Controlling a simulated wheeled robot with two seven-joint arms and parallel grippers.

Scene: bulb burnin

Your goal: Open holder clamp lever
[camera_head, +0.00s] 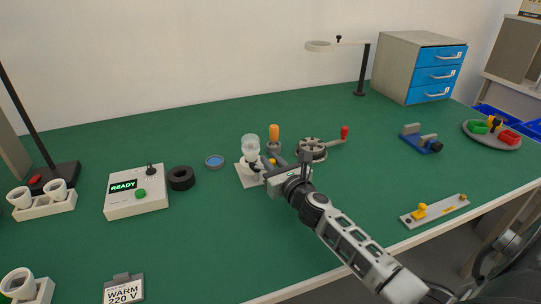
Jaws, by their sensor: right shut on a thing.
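The bulb holder (246,176) has a pale base and stands on the green table, with a clear bulb (251,149) upright in it. The clamp lever (274,133) has an orange knob and stands up just right of the bulb. My right gripper (273,160) reaches in from the lower right. Its jaws are shut at the lever, below the orange knob, and hide the lower part of the lever and part of the holder. My left gripper is out of view.
A READY control box (137,193), black ring (181,178) and blue-topped disc (214,161) lie to the left. A reel with a red-handled crank (312,150) stands close right of the gripper. A yellow-knobbed plate (435,210) lies at the right. The front middle is clear.

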